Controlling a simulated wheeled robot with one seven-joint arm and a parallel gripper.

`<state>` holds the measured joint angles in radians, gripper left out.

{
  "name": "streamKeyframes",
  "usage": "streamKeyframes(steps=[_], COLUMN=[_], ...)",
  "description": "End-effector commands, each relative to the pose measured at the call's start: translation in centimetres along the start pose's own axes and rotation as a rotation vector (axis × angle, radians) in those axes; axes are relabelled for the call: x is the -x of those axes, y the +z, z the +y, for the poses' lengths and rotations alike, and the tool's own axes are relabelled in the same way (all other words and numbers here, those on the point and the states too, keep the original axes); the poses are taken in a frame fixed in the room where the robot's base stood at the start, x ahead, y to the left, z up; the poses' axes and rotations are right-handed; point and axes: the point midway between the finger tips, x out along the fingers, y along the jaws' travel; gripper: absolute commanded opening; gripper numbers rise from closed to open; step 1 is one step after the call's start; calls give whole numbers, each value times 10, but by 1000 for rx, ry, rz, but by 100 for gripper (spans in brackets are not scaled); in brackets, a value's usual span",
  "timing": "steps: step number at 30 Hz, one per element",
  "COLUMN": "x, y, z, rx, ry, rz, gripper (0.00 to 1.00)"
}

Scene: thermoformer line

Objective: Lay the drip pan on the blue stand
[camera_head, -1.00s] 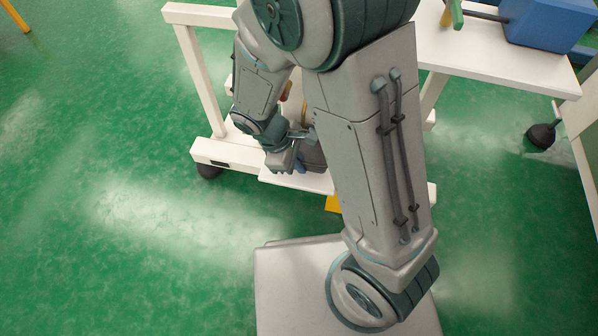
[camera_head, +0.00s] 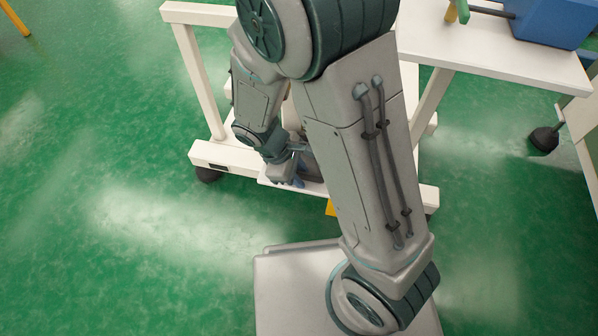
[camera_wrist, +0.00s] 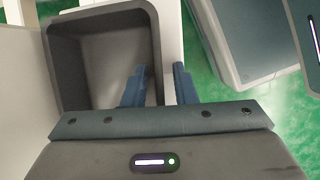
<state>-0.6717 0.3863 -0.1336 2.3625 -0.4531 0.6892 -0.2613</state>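The drip pan is a dark grey, open, empty tray (camera_wrist: 62,70) at the left of the wrist view, resting on a white surface. In the head view, only a bit of the pan (camera_head: 312,168) shows beside my arm, low on the white frame. My gripper (camera_wrist: 158,80) has its two blue fingers apart at the pan's right wall. The left finger is over the pan's inside and the right finger is outside it. A gap shows between the wall and the right finger. My gripper (camera_head: 287,172) also shows small in the head view. I cannot make out a blue stand for certain.
A white table (camera_head: 490,55) carries a blue box (camera_head: 550,22) and a green-and-yellow part (camera_head: 459,10) at the upper right. The white frame's lower beam (camera_head: 222,158) and black feet stand near my arm. The green floor at the left is clear.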

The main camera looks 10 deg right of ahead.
Motion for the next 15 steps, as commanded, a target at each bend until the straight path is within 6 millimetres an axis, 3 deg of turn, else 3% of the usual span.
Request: streamKeyframes(steps=[5,15], x=[13,86], y=[2,2], z=[1,2], rx=[0,0], ry=[1,2], rz=[1,3], gripper=[25,25])
